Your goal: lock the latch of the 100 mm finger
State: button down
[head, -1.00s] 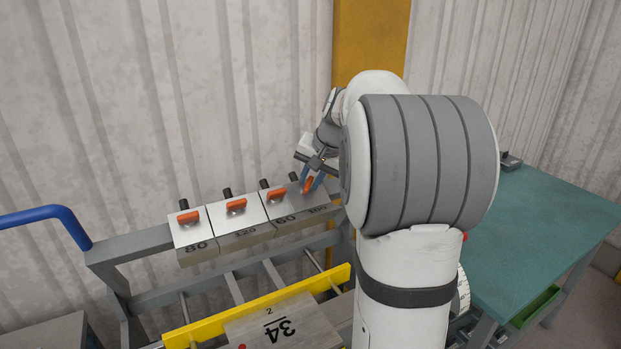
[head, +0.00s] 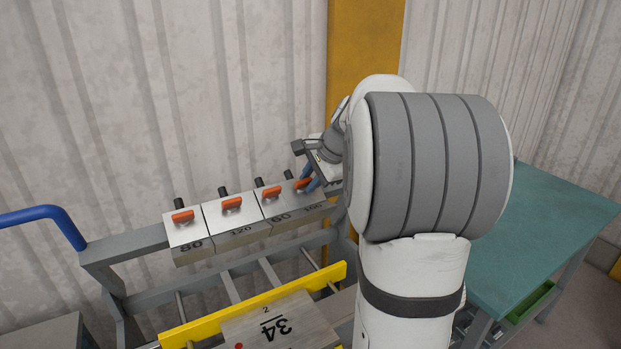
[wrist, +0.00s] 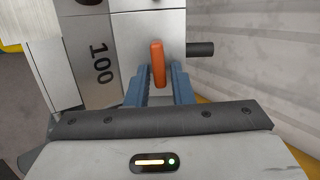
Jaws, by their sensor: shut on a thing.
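The 100 mm finger (head: 318,201) is the rightmost block in the row on the grey rail, partly hidden by my arm. In the wrist view its side reads "100" (wrist: 103,64). Its orange latch (wrist: 158,62) stands between the blue fingertips of my gripper (wrist: 159,80), which is shut on it. In the head view my gripper (head: 309,181) is over this finger, and the latch (head: 302,184) lies roughly in line with the other orange latches. A dark pin (wrist: 200,49) sticks out beyond the latch.
Fingers marked 80 (head: 187,231), 120 (head: 233,219) and 60 (head: 277,205) stand to the left, each with an orange latch. A yellow bar (head: 250,308) and a plate marked 34 (head: 290,325) are in front. A green table (head: 550,220) is at right.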

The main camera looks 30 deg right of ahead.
dwell(0.4)
jog(key=c, duration=1.5)
grip_release()
jog(key=b+v, duration=0.1)
jog(key=v, duration=0.6)
jog(key=shift+s+r, duration=0.25)
jog(key=shift+r, duration=0.05)
jog(key=s+a+f+n+g, duration=0.1)
jog(key=s+a+f+n, duration=0.25)
jog(key=a, duration=0.25)
jog(key=s+a+f+n+g, duration=0.1)
jog(key=s+a+f+n, duration=0.1)
jog(key=s+a+n, duration=0.3)
jog(key=s+a+f+n, duration=0.2)
jog(key=s+f, duration=0.1)
jog(key=s, duration=0.1)
jog(key=s+a+f+n+h, duration=0.1)
jog(key=s+a+f+n, duration=0.2)
jog(key=s, duration=0.1)
jog(key=s+a+f+n+h, duration=0.1)
jog(key=s+a+f+n, duration=0.1)
jog(key=s, duration=0.3)
jog(key=shift+s+a+f+n+g, duration=0.1)
jog(key=shift+a+f+n+g, duration=0.3)
jog(key=shift+f+n, duration=0.2)
